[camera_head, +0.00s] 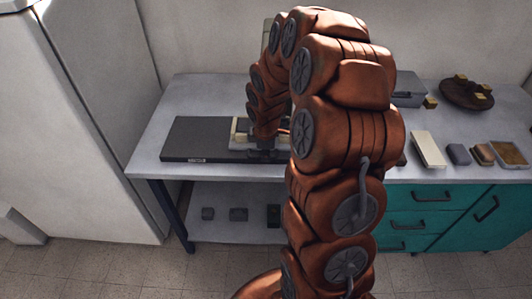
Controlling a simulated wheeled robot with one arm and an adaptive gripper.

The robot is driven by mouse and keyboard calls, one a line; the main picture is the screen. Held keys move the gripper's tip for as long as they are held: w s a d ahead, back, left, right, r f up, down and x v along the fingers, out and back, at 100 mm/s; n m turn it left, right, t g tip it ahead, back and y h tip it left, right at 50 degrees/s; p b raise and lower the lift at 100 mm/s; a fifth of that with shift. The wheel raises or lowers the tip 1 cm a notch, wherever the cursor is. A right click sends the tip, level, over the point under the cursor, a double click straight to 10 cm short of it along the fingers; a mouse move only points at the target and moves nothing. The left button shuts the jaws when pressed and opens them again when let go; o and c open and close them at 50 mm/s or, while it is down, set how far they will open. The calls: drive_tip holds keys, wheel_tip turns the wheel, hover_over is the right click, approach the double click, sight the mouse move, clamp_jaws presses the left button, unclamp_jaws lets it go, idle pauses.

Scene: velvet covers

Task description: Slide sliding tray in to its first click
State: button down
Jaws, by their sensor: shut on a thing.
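A long, flat dark grey unit (195,138) lies on the left part of the table, with a small pale label on its front edge. A cream-coloured part, which looks like the sliding tray (237,139), sits at its middle, beside my gripper. My gripper (264,150) points down at the unit's front middle and is shut on what appears to be the sliding tray. The fingertips are small and dark here, so the exact grip is unclear. My arm hides the right part of the unit and most of the tray.
The grey table (160,105) is bare around the unit's left end. A cream block (428,149), small dark blocks and a shallow tray (509,155) lie to the right. A round brown board (455,95) with yellowish cubes stands behind. Teal drawers (418,221) are below; a white cabinet stands left.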

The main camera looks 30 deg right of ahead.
drive_tip(key=c, duration=1.2)
unclamp_jaws()
drive_tip(key=shift+r, duration=0.1)
drive_tip(key=r, duration=0.4)
drive_tip(key=s+a+r, duration=0.1)
drive_tip(key=r, duration=0.6)
drive_tip(key=shift+s+a+r, duration=0.15)
drive_tip(key=shift+s+r, duration=0.2)
drive_tip(key=shift+s, duration=0.05)
